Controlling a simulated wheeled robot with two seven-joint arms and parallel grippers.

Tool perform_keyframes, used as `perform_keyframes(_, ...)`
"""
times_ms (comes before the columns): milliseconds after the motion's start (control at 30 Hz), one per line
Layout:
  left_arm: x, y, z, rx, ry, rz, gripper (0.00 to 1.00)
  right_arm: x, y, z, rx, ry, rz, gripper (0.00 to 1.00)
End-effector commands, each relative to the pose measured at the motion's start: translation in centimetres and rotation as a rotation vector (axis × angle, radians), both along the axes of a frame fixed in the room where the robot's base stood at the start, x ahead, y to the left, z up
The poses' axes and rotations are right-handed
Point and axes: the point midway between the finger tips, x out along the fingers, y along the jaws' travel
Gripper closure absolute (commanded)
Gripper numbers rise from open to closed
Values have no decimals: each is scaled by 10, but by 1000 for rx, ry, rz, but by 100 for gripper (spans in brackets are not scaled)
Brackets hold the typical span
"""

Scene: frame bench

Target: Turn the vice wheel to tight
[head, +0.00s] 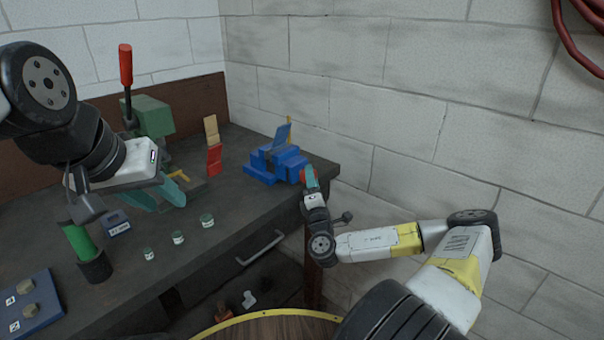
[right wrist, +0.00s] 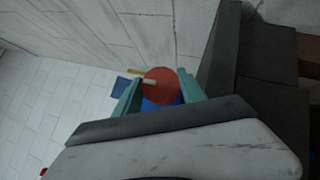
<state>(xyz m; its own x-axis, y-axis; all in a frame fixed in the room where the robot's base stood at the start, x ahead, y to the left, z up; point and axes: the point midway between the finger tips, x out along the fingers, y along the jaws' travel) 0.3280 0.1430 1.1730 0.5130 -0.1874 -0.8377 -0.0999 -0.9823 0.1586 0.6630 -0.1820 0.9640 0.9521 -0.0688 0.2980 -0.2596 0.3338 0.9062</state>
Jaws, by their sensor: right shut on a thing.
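The blue vice (head: 272,163) stands at the right end of the dark bench. Its red wheel (head: 303,176) faces the bench's right edge and is partly hidden by my right gripper (head: 309,178). In the right wrist view, the round red wheel (right wrist: 163,86) with a pale mark lies between the two teal fingers of my right gripper (right wrist: 158,94), which is shut on it. The vice's blue body shows just beneath the wheel there.
A green machine (head: 152,117) with a red-handled lever stands at the back left. Red (head: 214,159) and tan (head: 211,129) pieces stand mid-bench. Several small jars (head: 178,237) line the front. A green cylinder in a dark cup (head: 95,268) and a blue board (head: 28,304) are at left.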

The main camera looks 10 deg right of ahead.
Motion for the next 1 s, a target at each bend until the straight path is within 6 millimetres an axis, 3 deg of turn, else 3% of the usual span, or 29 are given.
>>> perform_keyframes(333, 0, 0, 0, 0, 0, 0, 64, 1, -3, 1, 3, -2, -8, 93)
perform_keyframes(367, 0, 0, 0, 0, 0, 0, 64, 1, -3, 1, 3, -2, -8, 50)
perform_keyframes(467, 0, 0, 0, 0, 0, 0, 64, 1, -3, 1, 4, -2, -7, 31)
perform_keyframes(800, 0, 0, 0, 0, 0, 0, 64, -1, -1, 0, 3, 1, -3, 30)
perform_keyframes(1000, 0, 0, 0, 0, 0, 0, 64, -25, 0, -8, 5, 2, -2, 30)
